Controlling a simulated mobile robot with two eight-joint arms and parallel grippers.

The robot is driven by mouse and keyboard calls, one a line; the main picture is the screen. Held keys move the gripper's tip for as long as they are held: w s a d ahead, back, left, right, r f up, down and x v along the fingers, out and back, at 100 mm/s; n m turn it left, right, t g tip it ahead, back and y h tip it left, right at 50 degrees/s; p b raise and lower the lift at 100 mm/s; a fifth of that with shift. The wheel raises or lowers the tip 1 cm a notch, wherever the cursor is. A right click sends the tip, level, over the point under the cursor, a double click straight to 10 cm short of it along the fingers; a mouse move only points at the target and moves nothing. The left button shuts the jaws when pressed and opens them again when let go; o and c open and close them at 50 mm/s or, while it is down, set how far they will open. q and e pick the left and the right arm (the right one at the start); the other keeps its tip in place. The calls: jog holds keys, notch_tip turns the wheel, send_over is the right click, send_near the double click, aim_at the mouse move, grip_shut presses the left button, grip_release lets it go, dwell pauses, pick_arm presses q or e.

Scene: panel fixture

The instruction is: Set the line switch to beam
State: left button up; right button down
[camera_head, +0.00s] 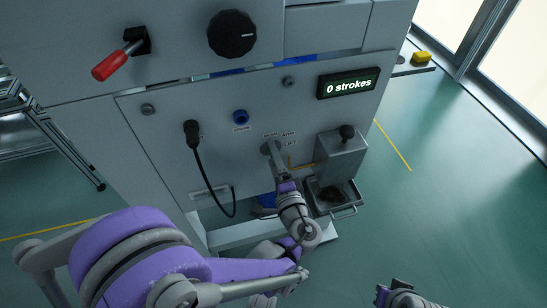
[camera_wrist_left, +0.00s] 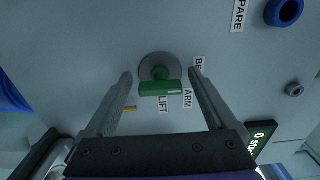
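The line switch shows in the left wrist view as a green knob with a short bar handle (camera_wrist_left: 160,88) on a round grey plate. Labels LIFT, ARM and a partly hidden BE… stand around its lower and right side. I cannot tell which label the handle points to. In the head view the grey plate (camera_head: 268,147) shows, with the handle mostly hidden by my gripper. My left gripper (camera_head: 277,163) is at the switch, its fingers (camera_wrist_left: 160,74) open on either side of the handle, with gaps visible. My right gripper (camera_head: 393,295) is only partly visible at the bottom edge, away from the panel.
Around the switch are a black plug with cable (camera_head: 192,130), a blue socket (camera_head: 241,117), a "0 strokes" display (camera_head: 348,84) and a box with a black knob (camera_head: 341,155) above a small tray (camera_head: 337,196). A red lever (camera_head: 113,63) and black dial (camera_head: 232,34) sit higher.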

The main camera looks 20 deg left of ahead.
pick_arm(q)
jog(key=v, duration=1.1)
jog(key=shift+w+a, duration=0.1)
